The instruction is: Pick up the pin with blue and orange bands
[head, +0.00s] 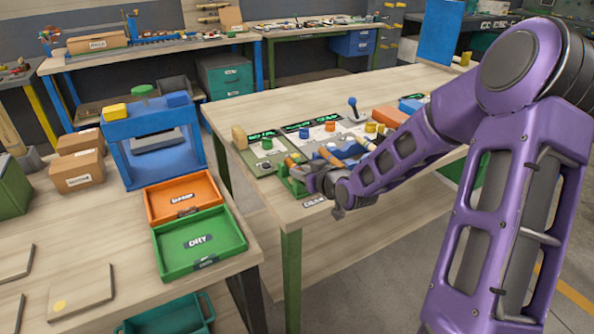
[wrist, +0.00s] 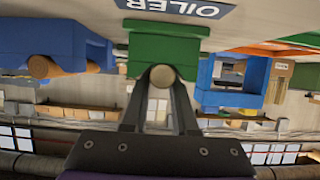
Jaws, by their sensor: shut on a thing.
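My gripper (wrist: 160,90) is shut on a wooden pin (wrist: 162,76), whose round pale end shows between the two fingers in the wrist view. The pin is seen end-on there, so its bands are hidden. It is at a green holder (wrist: 165,48), and I cannot tell whether it still rests in it. In the head view my gripper (head: 315,182) is low beside the green holder (head: 290,184) at the near edge of the workbench. Blue and orange bands cannot be made out on the held pin.
A blue holder (wrist: 75,35) with another wooden pin (wrist: 45,67) stands beside the green one. The workbench (head: 340,90) has clear room at the back. On the left table are an orange tray (head: 210,210), a green tray (head: 235,235) and a blue stand (head: 125,150).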

